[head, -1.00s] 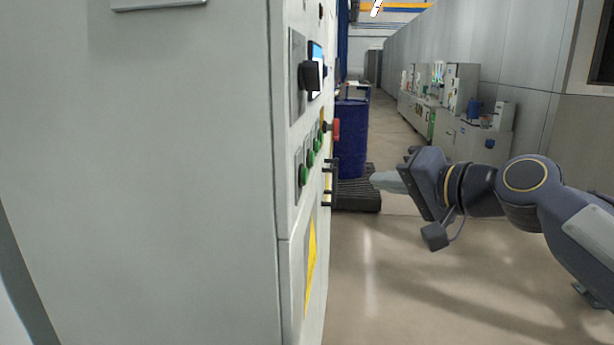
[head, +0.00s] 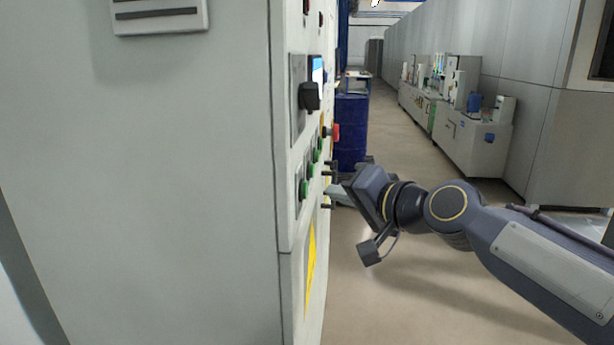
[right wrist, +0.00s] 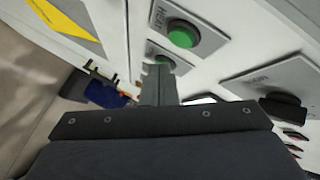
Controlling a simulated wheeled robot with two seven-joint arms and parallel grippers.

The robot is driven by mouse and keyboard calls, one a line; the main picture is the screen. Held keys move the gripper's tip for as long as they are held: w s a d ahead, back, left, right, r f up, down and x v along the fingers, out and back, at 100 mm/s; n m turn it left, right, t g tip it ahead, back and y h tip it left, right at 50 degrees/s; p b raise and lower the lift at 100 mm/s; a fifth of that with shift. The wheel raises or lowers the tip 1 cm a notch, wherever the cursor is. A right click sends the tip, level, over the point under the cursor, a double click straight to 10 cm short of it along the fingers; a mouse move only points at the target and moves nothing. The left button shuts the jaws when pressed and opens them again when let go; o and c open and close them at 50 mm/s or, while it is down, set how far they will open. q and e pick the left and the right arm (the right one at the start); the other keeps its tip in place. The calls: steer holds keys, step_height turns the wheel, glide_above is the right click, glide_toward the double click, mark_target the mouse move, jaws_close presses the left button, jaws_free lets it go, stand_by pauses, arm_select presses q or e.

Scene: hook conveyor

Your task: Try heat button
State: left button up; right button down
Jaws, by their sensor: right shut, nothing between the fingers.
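The heat button is a green round button (right wrist: 182,36) on a grey plate with lettering that looks like HEAT, at the top of the right wrist view. In the head view it appears to be the nearest green button (head: 303,189) on the cabinet's side face. My right gripper (head: 332,194) is shut and empty, pointing left at the panel, just right of the green buttons. In the right wrist view its fingers (right wrist: 158,84) lie below the heat button in the picture, overlapping a second green button (right wrist: 164,61). I cannot tell whether they touch the panel. My left gripper is not in view.
The grey cabinet (head: 180,180) fills the left. Its panel carries a black rotary switch (head: 309,96), more green buttons, a red knob (head: 335,132) and dark prongs below. A blue barrel (head: 351,130) stands behind. Open floor (head: 400,290) lies right of the cabinet.

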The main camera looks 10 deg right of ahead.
steer(key=shift+w+a+p, duration=0.2)
steer(key=shift+a+p, duration=0.15)
steer(key=shift+a, duration=0.5)
stand_by(1.4)
steer(key=shift+w+a+p, duration=0.15)
steer(key=shift+a+p, duration=0.25)
steer(key=shift+p, duration=0.05)
steer(key=shift+w+a+p, duration=0.1)
steer(key=shift+a+p, duration=0.3)
steer(key=shift+p, duration=0.15)
stand_by(0.5)
stand_by(0.3)
steer(key=shift+s+d+b, duration=0.25)
steer(key=shift+d+b, duration=0.55)
steer(key=shift+b, duration=0.25)
